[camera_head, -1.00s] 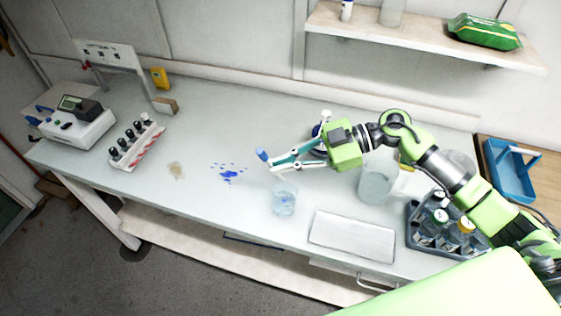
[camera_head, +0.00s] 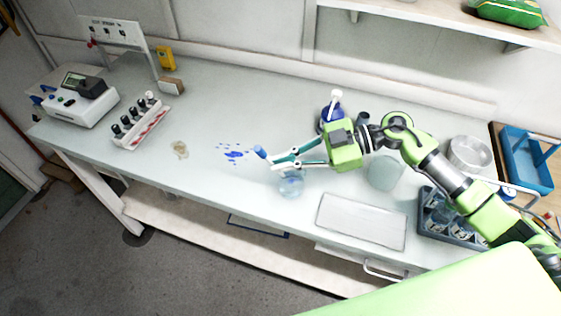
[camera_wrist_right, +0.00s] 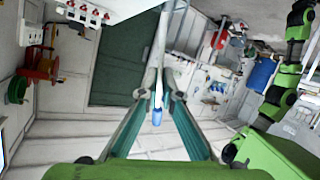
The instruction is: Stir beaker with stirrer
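The beaker (camera_head: 291,184) is a small clear glass with pale bluish contents, standing near the front edge of the bench. My right gripper (camera_head: 268,160) is just above and left of the beaker, its fingers shut on the stirrer (camera_head: 260,152). The stirrer's blue end sticks out at the fingertips. In the wrist view the stirrer (camera_wrist_right: 157,117) shows its blue end between the fingers and a thin pale rod running up past the fingertips. I cannot tell whether the rod's lower end is inside the beaker. My left gripper is not in view.
Blue spots (camera_head: 234,154) and a brownish stain (camera_head: 180,149) mark the bench left of the beaker. A pale flat panel (camera_head: 362,221), a larger glass vessel (camera_head: 386,172) and a dark bottle crate (camera_head: 440,217) are on the right. The left-middle bench is mostly clear.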

